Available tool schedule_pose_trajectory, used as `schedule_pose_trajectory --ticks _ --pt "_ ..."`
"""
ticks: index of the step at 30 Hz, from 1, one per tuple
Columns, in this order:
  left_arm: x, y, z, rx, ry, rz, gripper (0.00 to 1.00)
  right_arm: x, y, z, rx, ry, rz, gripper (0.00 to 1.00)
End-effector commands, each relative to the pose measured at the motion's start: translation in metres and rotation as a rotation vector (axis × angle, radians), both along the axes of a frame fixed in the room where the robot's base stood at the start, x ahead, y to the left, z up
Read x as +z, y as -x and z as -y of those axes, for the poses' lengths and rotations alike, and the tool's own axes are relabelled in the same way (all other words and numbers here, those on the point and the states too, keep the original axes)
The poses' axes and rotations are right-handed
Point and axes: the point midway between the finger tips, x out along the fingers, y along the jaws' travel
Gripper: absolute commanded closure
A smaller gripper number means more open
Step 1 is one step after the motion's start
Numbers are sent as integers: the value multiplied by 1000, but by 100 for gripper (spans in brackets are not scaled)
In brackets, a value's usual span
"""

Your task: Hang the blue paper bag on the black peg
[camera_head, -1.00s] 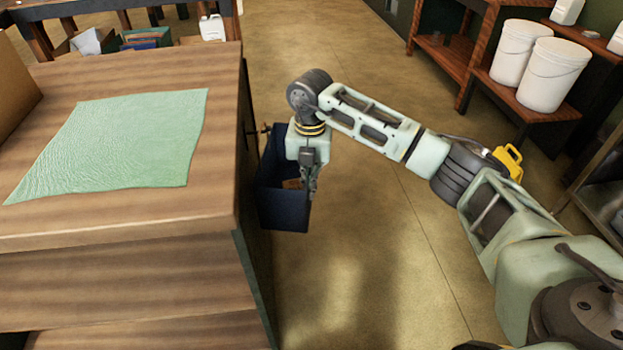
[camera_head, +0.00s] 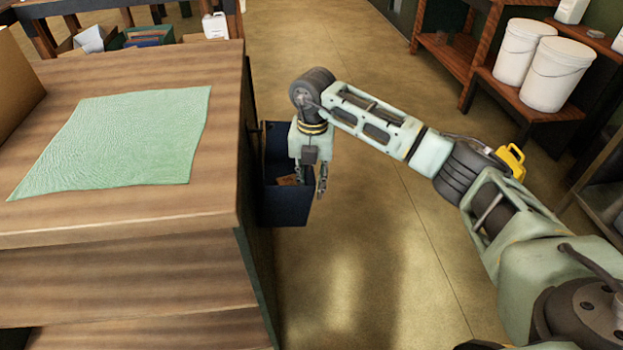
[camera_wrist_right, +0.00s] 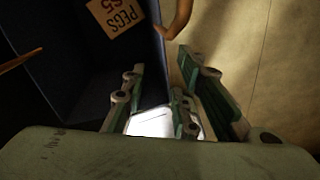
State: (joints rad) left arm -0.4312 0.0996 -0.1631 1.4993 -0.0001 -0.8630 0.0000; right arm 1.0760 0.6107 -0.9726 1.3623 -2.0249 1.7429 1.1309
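The dark blue paper bag (camera_head: 286,208) is upright and open-topped against the right side of the wooden bench. A tan label marked "PEGS" (camera_wrist_right: 117,16) shows inside it in the right wrist view, with a brown handle (camera_wrist_right: 178,20) at its rim. My right gripper (camera_head: 310,187) points down at the bag's right rim. Its fingers are apart, and in the wrist view (camera_wrist_right: 172,100) they lie either side of the bag's edge, with no grip on it visible. My left gripper is out of view.
The bench top (camera_head: 190,60) carries a flat green cloth (camera_head: 120,140). White buckets (camera_head: 553,75) stand on a wooden shelf at the right. The floor (camera_head: 370,240) right of the bag is clear.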

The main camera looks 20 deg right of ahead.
Motion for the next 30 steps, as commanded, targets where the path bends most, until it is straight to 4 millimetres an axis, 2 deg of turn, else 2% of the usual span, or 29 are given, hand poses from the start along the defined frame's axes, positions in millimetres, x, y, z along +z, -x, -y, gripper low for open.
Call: schedule_pose_trajectory --ticks 4,7,21,25,30 --pt "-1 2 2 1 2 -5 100 1 0 0 0 0 0 73" --pt "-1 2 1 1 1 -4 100 9 -1 0 0 0 2 73" --pt "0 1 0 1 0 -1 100 100 0 1 -1 -1 3 73" --pt "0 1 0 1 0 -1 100 114 0 1 0 0 1 73" --pt "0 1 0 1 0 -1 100 120 1 1 0 -1 -1 73"
